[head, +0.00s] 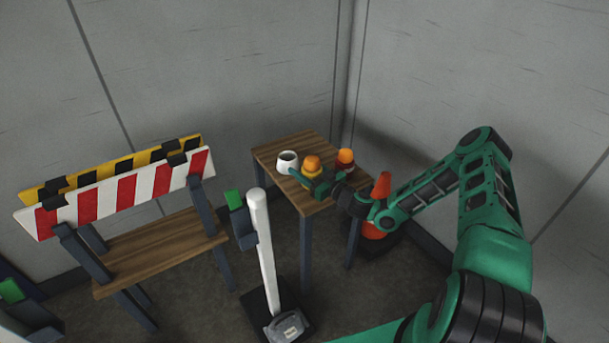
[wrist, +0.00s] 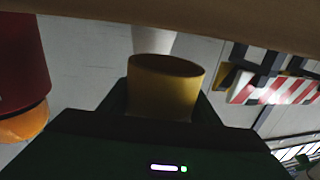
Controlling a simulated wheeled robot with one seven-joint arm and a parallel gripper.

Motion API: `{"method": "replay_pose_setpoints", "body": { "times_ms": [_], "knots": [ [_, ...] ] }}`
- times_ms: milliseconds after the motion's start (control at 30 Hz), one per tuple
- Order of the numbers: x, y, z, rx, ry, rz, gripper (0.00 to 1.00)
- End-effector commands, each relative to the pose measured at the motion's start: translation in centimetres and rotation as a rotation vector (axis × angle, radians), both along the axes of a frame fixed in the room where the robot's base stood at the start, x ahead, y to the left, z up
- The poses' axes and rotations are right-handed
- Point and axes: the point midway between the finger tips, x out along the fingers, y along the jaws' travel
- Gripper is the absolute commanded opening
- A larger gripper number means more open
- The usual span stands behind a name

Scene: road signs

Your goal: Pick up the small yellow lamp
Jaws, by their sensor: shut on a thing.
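The small yellow lamp (head: 311,166) has a yellow body and an orange dome top, and it is over the small wooden table (head: 283,146) in the head view. My gripper (head: 315,182) reaches in from the right and is shut on the lamp's body. In the wrist view, which looks upside down, the yellow body (wrist: 167,90) sits between my dark fingers (wrist: 160,112). Its round underside shows, apart from the brown tabletop (wrist: 180,27). The dome is hidden there behind my gripper.
A white post (head: 261,235) stands in front of the table. A striped barrier (head: 120,190) is at left. Grey walls close off the corner.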

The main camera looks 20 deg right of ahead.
Motion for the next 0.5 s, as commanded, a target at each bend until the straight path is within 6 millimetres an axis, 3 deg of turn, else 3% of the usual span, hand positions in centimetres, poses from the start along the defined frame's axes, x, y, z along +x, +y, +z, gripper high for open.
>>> {"method": "replay_pose_setpoints", "body": {
  "times_ms": [67,300,500],
  "knots": [
    [-0.1,0.2,1.6,-0.002,-0.003,0.002,0.26],
    [-2.9,5.3,4.7,0.003,0.001,0.004,0.26],
    [-4.5,8.3,6.8,0.002,0.000,0.003,0.26]
  ]
}}
